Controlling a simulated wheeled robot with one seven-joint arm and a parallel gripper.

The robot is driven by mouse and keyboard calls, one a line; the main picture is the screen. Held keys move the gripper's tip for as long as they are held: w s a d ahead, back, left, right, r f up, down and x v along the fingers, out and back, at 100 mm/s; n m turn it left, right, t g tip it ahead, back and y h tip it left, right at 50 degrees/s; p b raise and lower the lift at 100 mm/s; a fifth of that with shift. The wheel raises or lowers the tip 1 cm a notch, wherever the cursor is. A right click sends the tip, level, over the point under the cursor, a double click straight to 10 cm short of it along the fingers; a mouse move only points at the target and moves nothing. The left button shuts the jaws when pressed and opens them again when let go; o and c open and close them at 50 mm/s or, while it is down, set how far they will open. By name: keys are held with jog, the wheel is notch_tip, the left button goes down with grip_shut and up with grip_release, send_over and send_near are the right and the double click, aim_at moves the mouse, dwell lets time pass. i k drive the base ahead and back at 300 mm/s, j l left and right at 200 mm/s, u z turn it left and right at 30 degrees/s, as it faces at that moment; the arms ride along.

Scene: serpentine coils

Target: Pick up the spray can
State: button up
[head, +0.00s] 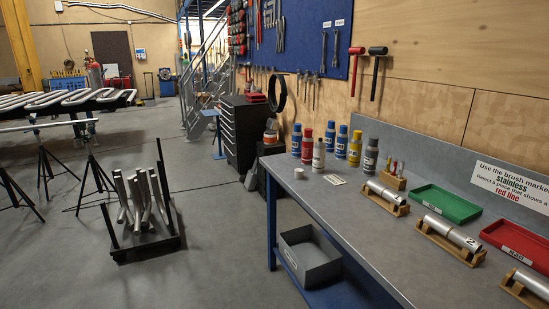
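Several capped cans stand upright in a cluster at the far end of the grey workbench (408,255). They include a red can (307,146), a white can (318,156), a yellow can (354,149), a grey can (370,156) and blue ones, such as a blue can (342,142) and another blue can (297,140) at the left. Their labels are too small to read, so I cannot tell which is the spray can. My gripper is not in view.
A small white cap (299,173) and a label card (335,180) lie before the cans. Tubes on wooden cradles (386,196), a green tray (446,204) and a red tray (515,242) line the bench. A metal rack with tubes (145,237) stands on the floor left.

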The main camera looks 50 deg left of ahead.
aim_at(319, 150)
jog(key=u, duration=1.55)
jog(key=i+j+z, duration=0.1)
jog(key=z, duration=0.4)
jog(key=i+j+z, duration=0.3)
jog(key=j, duration=0.3)
jog(key=i+j+z, duration=0.2)
jog(key=j, duration=0.15)
jog(key=i+j+z, duration=0.15)
jog(key=j, duration=0.2)
jog(key=i+j, duration=0.15)
jog(key=j, duration=0.25)
jog(key=i+j, duration=0.1)
jog(key=j, duration=0.35)
jog(key=i+j+z, duration=0.1)
jog(key=j, duration=0.3)
jog(key=i+j, duration=0.15)
jog(key=j, duration=0.3)
jog(key=i+j, duration=0.1)
jog(key=j, duration=0.3)
jog(key=i+j, duration=0.15)
jog(key=j, duration=0.3)
jog(key=i+j+z, duration=0.1)
jog(key=j, duration=0.35)
jog(key=i+j, duration=0.1)
jog(key=j, duration=0.3)
